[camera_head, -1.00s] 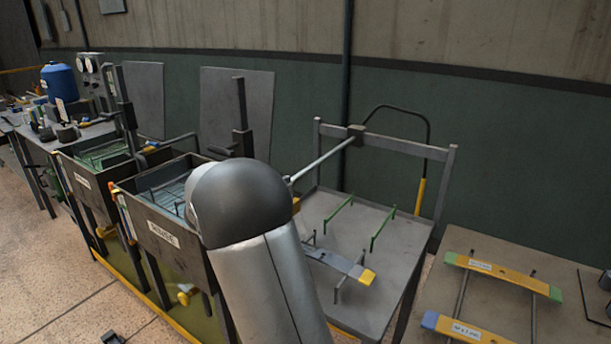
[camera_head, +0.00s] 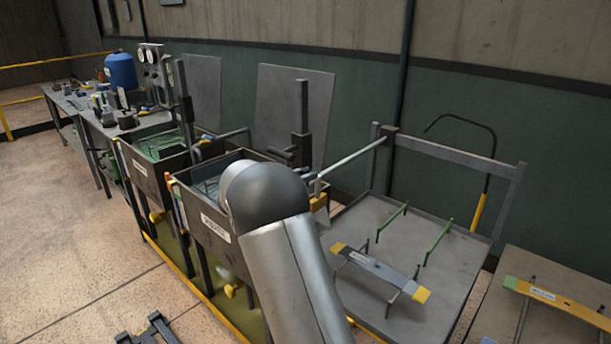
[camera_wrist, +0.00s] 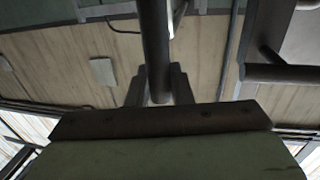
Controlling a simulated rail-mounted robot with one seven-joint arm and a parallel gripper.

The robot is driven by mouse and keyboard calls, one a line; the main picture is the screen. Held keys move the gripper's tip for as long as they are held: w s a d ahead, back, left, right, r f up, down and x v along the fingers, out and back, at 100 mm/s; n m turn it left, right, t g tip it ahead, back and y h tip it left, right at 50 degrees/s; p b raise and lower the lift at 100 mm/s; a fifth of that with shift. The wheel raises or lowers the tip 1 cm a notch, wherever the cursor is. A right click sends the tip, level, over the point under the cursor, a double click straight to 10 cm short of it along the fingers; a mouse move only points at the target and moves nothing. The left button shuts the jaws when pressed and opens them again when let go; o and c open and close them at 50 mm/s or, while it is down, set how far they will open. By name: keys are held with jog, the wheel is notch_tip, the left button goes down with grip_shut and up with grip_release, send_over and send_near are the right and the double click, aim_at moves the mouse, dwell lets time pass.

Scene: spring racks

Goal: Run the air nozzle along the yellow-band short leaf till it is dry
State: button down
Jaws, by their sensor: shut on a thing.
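A grey leaf with yellow ends (camera_head: 375,267) lies across dark supports on the grey tray stand (camera_head: 455,275) in the head view. Whether it is wet or dry cannot be told. A black curved tube with a yellow grip (camera_head: 478,212), possibly the air nozzle, stands at the right of the stand's frame. In the wrist view my gripper (camera_wrist: 159,88) is shut on a dark round bar (camera_wrist: 154,40). My arm hides the gripper's fingers in the head view, near the rinse tank and left of the leaf.
The rinse tank (camera_head: 205,215) and a second tank (camera_head: 140,175) stand to the left, with a dark upright post (camera_head: 303,115) behind the rinse tank. Empty green supports (camera_head: 440,240) stand on the tray. A yellow leaf (camera_head: 550,297) lies on the right-hand table. The floor at left is open.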

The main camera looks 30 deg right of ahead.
jog(key=c, duration=1.3)
grip_release()
jog(key=shift+w+a, duration=0.15)
jog(key=shift+w, duration=0.15)
jog(key=shift+c, duration=0.2)
jog(key=s+a+b, duration=0.2)
jog(key=a+b, duration=0.1)
jog(key=a, duration=1.4)
jog(key=shift+s, duration=0.3)
jog(key=shift+a, duration=0.1)
